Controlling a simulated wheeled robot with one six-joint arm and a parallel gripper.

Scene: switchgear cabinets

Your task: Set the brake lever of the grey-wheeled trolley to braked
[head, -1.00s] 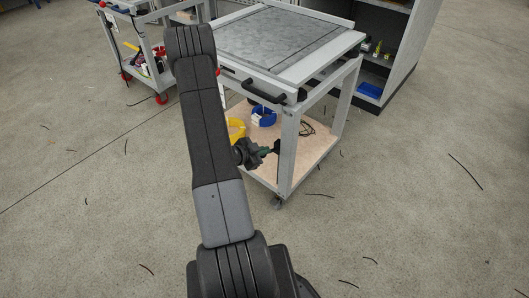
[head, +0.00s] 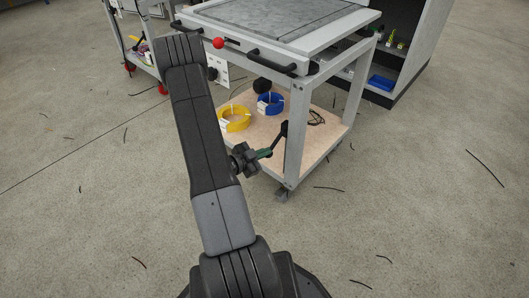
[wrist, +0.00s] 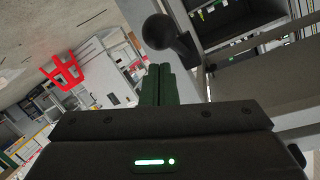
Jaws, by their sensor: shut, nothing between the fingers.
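The grey-wheeled trolley (head: 299,120) stands in front of me, with a grey caster (head: 282,195) under its near post. A black brake lever (head: 283,131) shows beside that post, low above the lower shelf. In the wrist view its round black knob (wrist: 158,32) is just beyond my fingertips. My gripper (head: 268,153) has green fingers, shut with nothing between them, left of the post and close to the lever. In the wrist view the shut fingers (wrist: 158,84) point toward the knob; I cannot tell whether they touch it.
A yellow coil (head: 234,119) and a blue coil (head: 271,103) lie on the lower shelf. Black handles (head: 272,61) and a red knob (head: 218,43) are on the trolley's top edge. A red-wheeled trolley (head: 146,60) stands behind left, an open cabinet (head: 420,60) behind right. The front floor is clear of large objects.

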